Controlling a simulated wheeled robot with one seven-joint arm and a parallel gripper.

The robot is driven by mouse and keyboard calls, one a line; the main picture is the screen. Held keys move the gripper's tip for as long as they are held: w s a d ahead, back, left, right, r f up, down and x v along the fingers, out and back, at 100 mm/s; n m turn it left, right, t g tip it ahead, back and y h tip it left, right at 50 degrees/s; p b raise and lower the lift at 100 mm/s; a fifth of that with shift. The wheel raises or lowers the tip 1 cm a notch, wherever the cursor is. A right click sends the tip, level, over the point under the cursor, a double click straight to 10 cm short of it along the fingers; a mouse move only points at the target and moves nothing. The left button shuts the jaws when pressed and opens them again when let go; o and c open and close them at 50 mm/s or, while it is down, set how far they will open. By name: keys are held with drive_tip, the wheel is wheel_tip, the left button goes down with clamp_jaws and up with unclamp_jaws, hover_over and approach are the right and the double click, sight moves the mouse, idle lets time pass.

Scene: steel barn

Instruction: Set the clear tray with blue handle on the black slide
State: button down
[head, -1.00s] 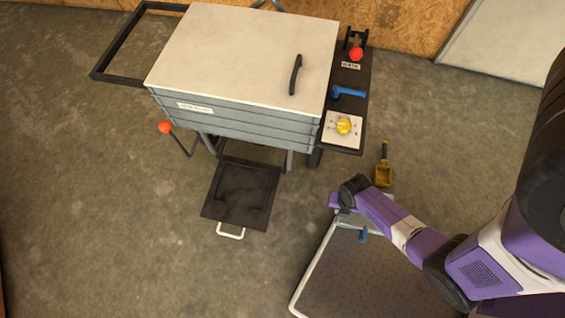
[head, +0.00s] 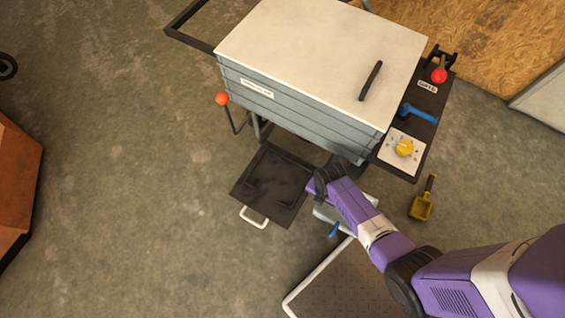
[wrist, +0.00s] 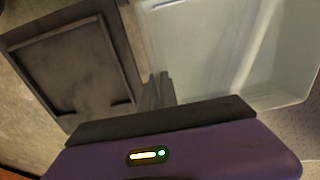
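The clear tray (head: 326,213) with its blue handle (head: 334,230) is partly hidden behind my arm in the head view. In the wrist view the pale, translucent tray (wrist: 290,88) fills the upper right. My gripper (wrist: 157,90) is at the tray's near left edge; its fingers look closed together on the rim. In the head view my gripper's tips are hidden by the wrist. The black slide (head: 270,184), a flat dark panel with a raised border and white pull handle (head: 253,217), lies just left of the tray. It shows at left in the wrist view (wrist: 70,70).
The grey box (head: 300,112) with a white lid stands behind the slide. Its side shelf holds a blue handle (head: 418,113), yellow knob (head: 404,148) and red knob (head: 439,75). A yellow scoop (head: 421,205) lies right. A white-edged dark platform (head: 345,285) is in front.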

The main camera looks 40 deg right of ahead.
drive_tip(key=w+a+b, duration=0.2)
drive_tip(key=w+b, duration=0.3)
drive_tip(key=w, duration=0.3)
drive_tip(key=w+a+b, duration=0.3)
drive_tip(key=w+b, duration=0.2)
drive_tip(key=w, duration=0.3)
drive_tip(key=w+a+b, duration=0.3)
drive_tip(key=w+b, duration=0.2)
drive_tip(key=w, duration=0.3)
drive_tip(key=shift+w+f+b, duration=0.25)
drive_tip(key=shift+b, duration=0.05)
drive_tip(key=shift+w+a+r+b, duration=0.1)
drive_tip(key=shift+w+a+b, duration=0.05)
drive_tip(key=shift+w+b, duration=0.2)
drive_tip(key=shift+w+a+r+b, duration=0.1)
drive_tip(key=shift+w+b, duration=0.15)
drive_tip(key=shift+w, duration=0.2)
drive_tip(key=shift+w+a+f+b, duration=0.1)
drive_tip(key=shift+w+b, duration=0.25)
drive_tip(key=shift+b, duration=0.1)
wheel_tip(320, 180, down, 3)
drive_tip(key=b, duration=0.3)
drive_tip(key=shift+s+f+b, duration=0.15)
drive_tip(key=shift+f+b, duration=0.05)
drive_tip(key=shift+b, duration=0.15)
drive_tip(key=shift+r, duration=0.15)
drive_tip(key=shift+f, duration=0.65)
